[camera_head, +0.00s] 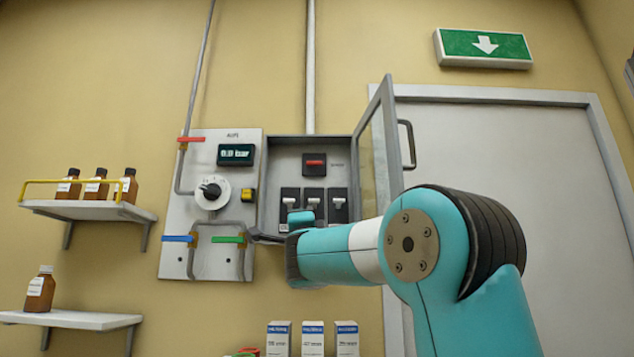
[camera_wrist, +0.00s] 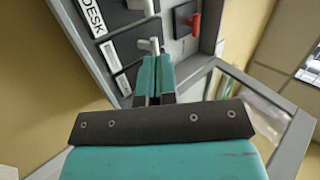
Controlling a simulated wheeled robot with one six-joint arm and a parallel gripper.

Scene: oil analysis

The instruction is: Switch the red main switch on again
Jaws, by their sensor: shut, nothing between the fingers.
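The red main switch (camera_head: 314,162) is a red handle on a black plate, high in the open grey switch box (camera_head: 270,155). Its handle lies level in the head view. In the wrist view the red handle (camera_wrist: 195,24) stands out at upper right, apart from my fingers. My gripper (camera_head: 300,215) is in front of the lower part of the box, below the red switch. In the wrist view its teal fingers (camera_wrist: 155,62) are together and empty, close to the white lever of a black switch (camera_wrist: 130,45). I cannot tell if they touch it.
Several black switches with white levers (camera_head: 313,197) sit below the red one. The box's glass door (camera_head: 373,150) stands open at right. Left is a panel with a dial (camera_head: 212,191), a display (camera_head: 236,154) and coloured valve handles (camera_head: 229,239). Shelves (camera_head: 85,210) hold bottles.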

